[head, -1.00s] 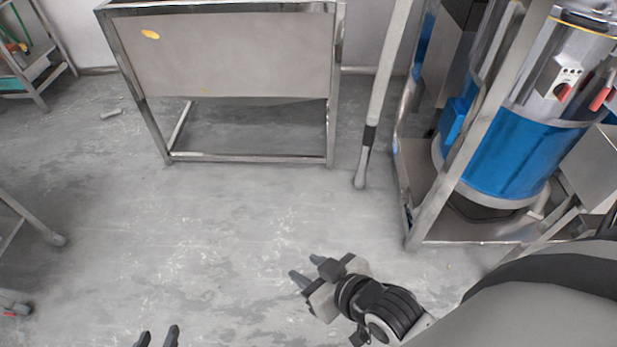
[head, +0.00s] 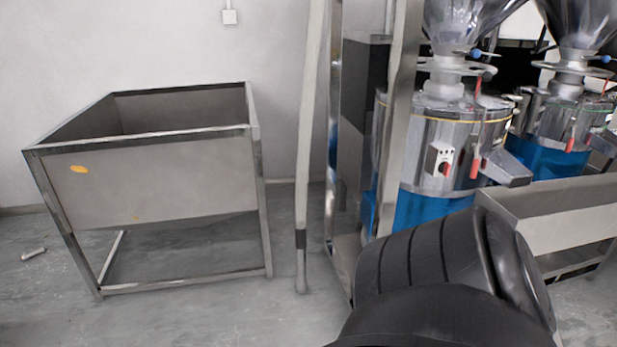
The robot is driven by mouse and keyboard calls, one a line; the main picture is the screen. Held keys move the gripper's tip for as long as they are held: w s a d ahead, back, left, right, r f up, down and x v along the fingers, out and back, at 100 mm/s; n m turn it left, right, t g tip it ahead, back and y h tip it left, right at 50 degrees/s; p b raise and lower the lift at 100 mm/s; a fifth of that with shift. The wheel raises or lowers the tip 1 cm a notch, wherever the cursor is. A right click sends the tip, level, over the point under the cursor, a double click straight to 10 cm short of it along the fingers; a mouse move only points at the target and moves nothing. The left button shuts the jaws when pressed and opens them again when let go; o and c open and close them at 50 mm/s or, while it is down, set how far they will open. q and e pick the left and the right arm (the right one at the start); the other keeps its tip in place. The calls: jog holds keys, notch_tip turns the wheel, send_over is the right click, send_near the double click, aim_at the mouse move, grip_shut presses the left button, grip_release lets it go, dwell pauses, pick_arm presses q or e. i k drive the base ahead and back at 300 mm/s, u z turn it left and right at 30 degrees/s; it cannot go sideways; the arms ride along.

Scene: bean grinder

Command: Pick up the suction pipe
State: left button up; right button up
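A long pale pole (head: 310,130), which looks like the suction pipe, stands nearly upright between the steel bin and the grinder frame. It has a dark band low down and a grey lower end (head: 301,280) at the floor. Its top runs out of the picture. I cannot tell whether it touches the frame. Part of my arm, dark and ribbed, fills the bottom right in front of the grinder. Neither of my grippers shows.
An open steel bin (head: 150,185) on legs stands left of the pole. Blue and steel grinders (head: 420,160) stand at the right, with a steel trough (head: 560,210) beside them. A small pale object (head: 34,254) lies on the floor at the far left.

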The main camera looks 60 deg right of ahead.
aim_at(301, 229)
jog(key=z, duration=0.85)
jog(key=i, duration=2.2)
jog(key=z, duration=1.55)
